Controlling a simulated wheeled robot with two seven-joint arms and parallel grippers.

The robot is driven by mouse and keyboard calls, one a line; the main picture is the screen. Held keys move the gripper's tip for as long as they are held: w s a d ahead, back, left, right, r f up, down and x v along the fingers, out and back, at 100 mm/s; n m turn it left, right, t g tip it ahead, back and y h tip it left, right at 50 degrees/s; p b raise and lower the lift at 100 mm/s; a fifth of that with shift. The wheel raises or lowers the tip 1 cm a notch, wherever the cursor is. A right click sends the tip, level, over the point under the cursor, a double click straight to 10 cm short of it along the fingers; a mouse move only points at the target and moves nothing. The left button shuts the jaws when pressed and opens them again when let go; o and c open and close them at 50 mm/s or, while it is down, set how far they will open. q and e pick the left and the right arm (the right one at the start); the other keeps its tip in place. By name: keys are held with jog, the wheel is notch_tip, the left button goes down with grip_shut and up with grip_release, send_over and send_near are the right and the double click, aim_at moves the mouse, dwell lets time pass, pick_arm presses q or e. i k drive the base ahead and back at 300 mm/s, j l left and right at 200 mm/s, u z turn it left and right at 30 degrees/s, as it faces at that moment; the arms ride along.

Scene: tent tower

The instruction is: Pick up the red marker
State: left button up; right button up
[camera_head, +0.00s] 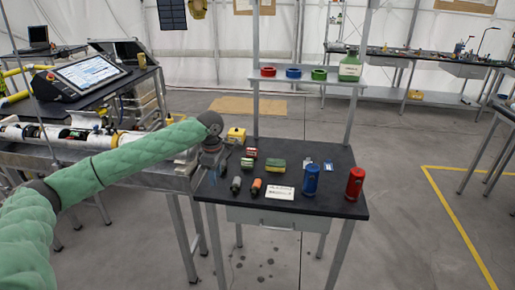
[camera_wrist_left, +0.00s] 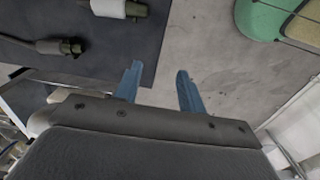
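I cannot pick out a red marker for certain in either view. My left gripper (camera_head: 212,168) is over the left edge of the table, left of the small items. In the left wrist view its two blue fingers (camera_wrist_left: 158,82) are apart with nothing between them, beside the edge of a dark surface. My right gripper is not in view.
A shelf above (camera_head: 300,86) holds coloured rings and a green bottle (camera_head: 350,68). A cluttered bench with a screen (camera_head: 88,72) adjoins at left.

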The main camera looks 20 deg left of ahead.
aim_at(251, 153)
jog(key=i, duration=1)
